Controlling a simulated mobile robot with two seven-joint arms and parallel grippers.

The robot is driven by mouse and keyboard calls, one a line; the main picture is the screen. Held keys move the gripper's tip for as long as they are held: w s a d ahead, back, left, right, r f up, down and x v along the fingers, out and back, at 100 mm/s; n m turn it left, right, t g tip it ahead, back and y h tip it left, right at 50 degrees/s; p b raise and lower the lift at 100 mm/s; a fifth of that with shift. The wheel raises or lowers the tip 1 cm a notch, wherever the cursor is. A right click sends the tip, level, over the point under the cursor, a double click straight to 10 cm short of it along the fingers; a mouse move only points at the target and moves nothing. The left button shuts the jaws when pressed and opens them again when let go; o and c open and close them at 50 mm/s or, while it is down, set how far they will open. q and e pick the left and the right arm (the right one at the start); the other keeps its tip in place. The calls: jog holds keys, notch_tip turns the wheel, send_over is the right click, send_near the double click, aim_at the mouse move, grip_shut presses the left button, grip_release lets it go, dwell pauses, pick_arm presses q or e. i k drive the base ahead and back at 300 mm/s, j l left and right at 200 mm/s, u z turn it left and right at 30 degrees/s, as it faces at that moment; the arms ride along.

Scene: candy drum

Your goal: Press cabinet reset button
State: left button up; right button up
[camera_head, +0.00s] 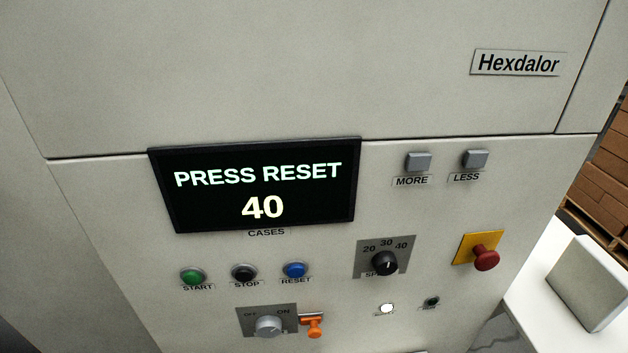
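The blue round RESET button (295,270) is on the light grey cabinet front, below the screen and above its RESET label. The black screen (256,184) reads PRESS RESET and 40, with CASES printed under it. The black STOP button (243,272) and the green START button (193,276) sit in a row to the left of the blue one. Neither of my grippers shows in the head view, and nothing touches the buttons.
Grey MORE (418,161) and LESS (475,159) buttons are higher. A grey box (592,285) stands on a white surface at right.

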aim_at(294, 271)
jog(key=k+j+z, duration=0.1)
jog(key=k+j, duration=0.15)
jog(key=k, duration=0.25)
jog(key=k+j+z, duration=0.15)
jog(key=k, duration=0.4)
jog(key=k+j+z, duration=0.1)
jog(key=k+j, duration=0.2)
jog(key=k, duration=0.2)
